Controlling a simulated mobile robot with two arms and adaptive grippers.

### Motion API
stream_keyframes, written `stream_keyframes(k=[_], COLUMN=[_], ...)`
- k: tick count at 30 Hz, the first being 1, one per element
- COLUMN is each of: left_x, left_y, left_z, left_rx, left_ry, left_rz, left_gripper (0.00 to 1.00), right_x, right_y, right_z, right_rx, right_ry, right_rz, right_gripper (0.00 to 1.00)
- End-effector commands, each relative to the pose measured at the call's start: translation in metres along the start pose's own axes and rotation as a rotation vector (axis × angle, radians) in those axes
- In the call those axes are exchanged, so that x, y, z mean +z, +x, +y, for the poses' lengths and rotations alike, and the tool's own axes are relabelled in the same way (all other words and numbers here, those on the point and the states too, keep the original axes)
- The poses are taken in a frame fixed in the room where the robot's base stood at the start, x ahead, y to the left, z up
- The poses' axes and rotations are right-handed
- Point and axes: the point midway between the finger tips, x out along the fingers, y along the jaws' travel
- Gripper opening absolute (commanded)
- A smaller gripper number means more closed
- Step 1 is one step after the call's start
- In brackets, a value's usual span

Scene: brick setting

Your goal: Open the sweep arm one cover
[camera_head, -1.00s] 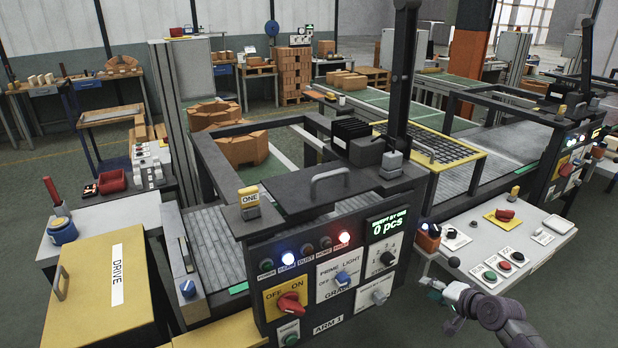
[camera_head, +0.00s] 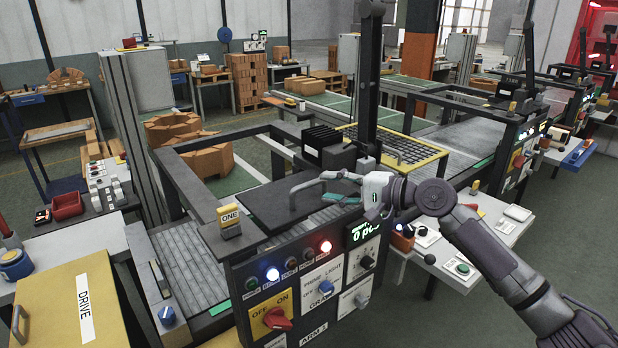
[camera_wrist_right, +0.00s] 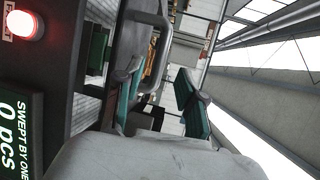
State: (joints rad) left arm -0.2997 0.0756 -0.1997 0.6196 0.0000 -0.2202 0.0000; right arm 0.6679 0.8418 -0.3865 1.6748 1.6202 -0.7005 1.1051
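The sweep arm one cover (camera_head: 268,206) is a dark flat lid on top of the machine marked ONE and ARM 1. It lies flat and looks closed. Its grey arched handle (camera_head: 293,196) stands on the lid and also shows in the right wrist view (camera_wrist_right: 163,60). My right gripper (camera_head: 335,187) reaches over the panel from the right, close to the handle's right end. In the wrist view its two teal-padded fingers (camera_wrist_right: 158,98) are apart, with the handle showing between and beyond them. I cannot tell whether they touch it. My left gripper is not in view.
The front panel has a red OFF/ON knob (camera_head: 276,318), lamps and a counter display (camera_head: 362,232) below my right wrist. A yellow ONE block (camera_head: 229,220) stands at the cover's left. A dark post (camera_head: 370,80) rises behind.

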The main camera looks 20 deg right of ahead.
Motion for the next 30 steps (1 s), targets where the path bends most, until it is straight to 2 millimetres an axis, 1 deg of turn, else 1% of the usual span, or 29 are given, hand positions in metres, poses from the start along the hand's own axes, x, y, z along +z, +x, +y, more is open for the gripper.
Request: stream_keyframes(k=[1,3,6,9,13,21,22,23,28,29,30], left_x=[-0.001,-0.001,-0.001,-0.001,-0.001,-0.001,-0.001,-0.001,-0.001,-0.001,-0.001], left_y=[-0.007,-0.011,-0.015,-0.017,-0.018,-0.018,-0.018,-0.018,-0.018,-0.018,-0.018], left_z=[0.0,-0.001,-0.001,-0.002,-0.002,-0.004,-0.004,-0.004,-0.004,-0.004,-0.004], left_rx=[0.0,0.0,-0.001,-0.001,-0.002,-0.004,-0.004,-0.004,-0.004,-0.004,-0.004], left_ry=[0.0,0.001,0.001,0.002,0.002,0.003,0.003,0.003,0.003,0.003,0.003], left_rz=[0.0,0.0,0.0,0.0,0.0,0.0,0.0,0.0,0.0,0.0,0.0], left_gripper=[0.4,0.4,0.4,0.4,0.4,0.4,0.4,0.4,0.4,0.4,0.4], right_x=[0.001,0.001,0.0,0.0,0.0,0.0,0.0,0.0,0.0,0.0,0.0], right_y=[0.011,0.025,0.04,0.051,0.058,0.059,0.059,0.059,0.059,0.059,0.059], right_z=[-0.004,-0.004,-0.003,-0.001,-0.001,0.0,0.0,0.001,0.001,0.001,0.001], right_rx=[-0.002,-0.003,-0.001,-0.001,-0.001,0.0,0.0,0.0,0.0,0.0,0.0], right_ry=[0.002,0.001,0.0,-0.001,-0.002,-0.002,-0.002,-0.002,-0.002,-0.002,-0.002], right_rz=[-0.003,-0.001,0.0,0.001,0.001,0.001,0.001,0.001,0.001,0.001,0.001], right_gripper=[0.39,0.39,0.39,0.39,0.39,0.39,0.38,0.33,0.04,0.0,0.0])
